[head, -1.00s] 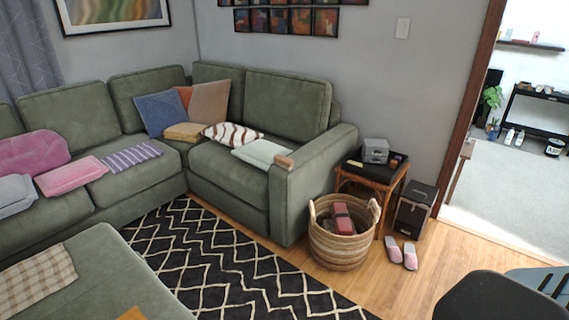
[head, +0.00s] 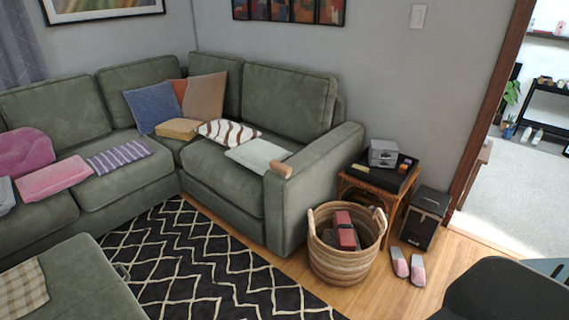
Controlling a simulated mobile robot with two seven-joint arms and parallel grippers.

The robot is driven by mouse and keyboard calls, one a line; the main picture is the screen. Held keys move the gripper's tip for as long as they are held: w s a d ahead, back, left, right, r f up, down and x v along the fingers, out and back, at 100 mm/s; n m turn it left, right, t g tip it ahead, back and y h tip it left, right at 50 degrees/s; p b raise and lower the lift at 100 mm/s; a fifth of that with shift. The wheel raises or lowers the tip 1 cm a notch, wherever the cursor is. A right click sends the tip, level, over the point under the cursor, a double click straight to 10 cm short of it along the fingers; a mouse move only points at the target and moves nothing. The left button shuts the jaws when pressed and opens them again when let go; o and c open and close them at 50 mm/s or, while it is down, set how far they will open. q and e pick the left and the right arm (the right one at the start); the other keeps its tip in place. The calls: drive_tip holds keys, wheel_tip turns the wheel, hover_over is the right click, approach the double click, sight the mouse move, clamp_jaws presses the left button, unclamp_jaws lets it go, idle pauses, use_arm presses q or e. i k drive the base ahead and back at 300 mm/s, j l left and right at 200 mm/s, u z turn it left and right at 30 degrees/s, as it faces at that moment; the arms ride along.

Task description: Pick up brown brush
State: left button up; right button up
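A small orange-brown item (head: 405,163) lies on the side table, also too small to name. Neither of my grippers shows in the head view.
A green sectional sofa (head: 226,184) with cushions and folded cloths fills the left and middle. A wicker basket (head: 340,262) holding a red item, a side table (head: 381,181) with a grey box, a black box (head: 424,217) and pink slippers (head: 408,266) stand right. A patterned rug (head: 190,265) covers the floor.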

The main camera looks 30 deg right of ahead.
sight(280, 168)
drive_tip(key=i+l, duration=0.4)
drive_tip(key=l, duration=0.15)
drive_tip(key=i+l, duration=0.4)
drive_tip(key=l, duration=0.2)
drive_tip(key=i+l, duration=0.4)
drive_tip(key=l, duration=0.15)
